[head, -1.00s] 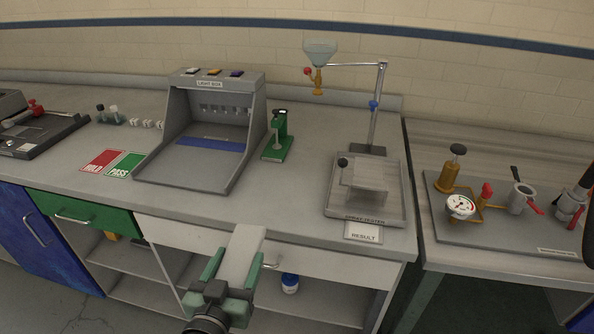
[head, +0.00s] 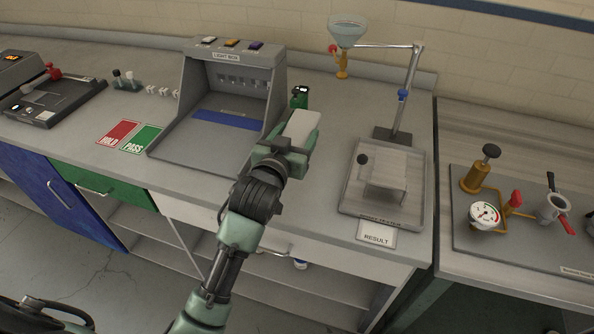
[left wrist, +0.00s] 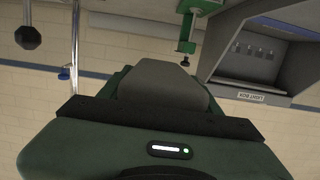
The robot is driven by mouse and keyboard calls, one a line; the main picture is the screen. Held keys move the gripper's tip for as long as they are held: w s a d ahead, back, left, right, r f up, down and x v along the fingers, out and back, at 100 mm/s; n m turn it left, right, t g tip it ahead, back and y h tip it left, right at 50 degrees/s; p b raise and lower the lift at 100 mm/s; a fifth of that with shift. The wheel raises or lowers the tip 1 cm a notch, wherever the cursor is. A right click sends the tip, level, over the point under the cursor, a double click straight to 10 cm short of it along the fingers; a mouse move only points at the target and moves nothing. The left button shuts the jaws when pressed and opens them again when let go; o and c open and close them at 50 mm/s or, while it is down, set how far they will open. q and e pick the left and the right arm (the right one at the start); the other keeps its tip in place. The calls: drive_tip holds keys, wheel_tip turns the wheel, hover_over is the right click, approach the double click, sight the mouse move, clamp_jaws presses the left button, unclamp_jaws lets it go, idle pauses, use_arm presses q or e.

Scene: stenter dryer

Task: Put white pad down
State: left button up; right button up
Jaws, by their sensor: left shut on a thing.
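The white pad (head: 301,128) is a pale flat piece held in my left gripper (head: 287,150). In the head view it points up and away, above the bench between the light box and the spray tester. In the left wrist view the pad (left wrist: 160,85) stands out beyond the gripper and looks grey in shadow. The left gripper is shut on it. The pad hides part of the green stand (head: 300,97) behind it. My right gripper is not in view.
The light box (head: 228,56) stands left of the gripper. Red HOLD (head: 119,132) and green PASS (head: 141,139) cards lie on the bench further left. The spray tester tray (head: 352,200) and RESULT card (head: 376,236) are to the right. Bare bench shows between light box and tray.

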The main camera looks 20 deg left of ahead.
use_arm(q)
wheel_tip(320, 180, down, 13)
drive_tip(key=shift+w+r, duration=0.1)
idle(0.3)
drive_tip(key=shift+f, duration=0.25)
drive_tip(key=o, duration=1.3)
drive_tip(key=shift+r, duration=0.2)
